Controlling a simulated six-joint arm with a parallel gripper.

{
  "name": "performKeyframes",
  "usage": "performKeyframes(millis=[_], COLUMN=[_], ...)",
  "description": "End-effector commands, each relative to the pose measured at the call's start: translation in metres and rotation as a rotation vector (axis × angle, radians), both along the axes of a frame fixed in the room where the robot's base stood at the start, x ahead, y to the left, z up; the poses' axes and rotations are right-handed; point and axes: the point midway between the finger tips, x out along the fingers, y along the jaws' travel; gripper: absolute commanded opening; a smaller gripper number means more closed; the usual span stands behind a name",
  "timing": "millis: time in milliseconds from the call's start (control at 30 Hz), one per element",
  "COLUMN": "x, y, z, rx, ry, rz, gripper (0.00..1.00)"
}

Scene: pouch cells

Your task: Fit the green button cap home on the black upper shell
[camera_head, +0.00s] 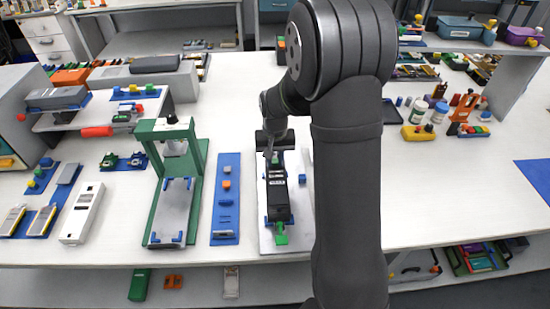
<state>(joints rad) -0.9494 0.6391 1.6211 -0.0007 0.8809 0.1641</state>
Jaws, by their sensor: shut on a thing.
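The black upper shell (277,207) lies lengthwise on a pale plate (265,238) near the front of the table, left of my arm. Small blue blocks sit beside it. My gripper (273,159) is low over the far end of the shell, pointing down, and is shut on a small green piece, which looks like the green button cap (274,155). The cap is tiny here and partly hidden by the jaws. I cannot tell whether it touches the shell. A larger green piece (281,239) is at the plate's near end.
Left of the plate are a blue strip (225,196) with small parts and a green press frame (160,190). A white bar-shaped part (83,213) lies farther left. Bottles (440,112) stand at the right.

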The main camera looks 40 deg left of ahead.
Motion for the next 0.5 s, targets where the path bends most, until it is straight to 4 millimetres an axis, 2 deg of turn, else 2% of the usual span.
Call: performKeyframes(millis=[500], x=[0.0001], y=[0.0001], z=[0.0091], rx=[0.000], ry=[0.000], rz=[0.000], gripper=[0.00])
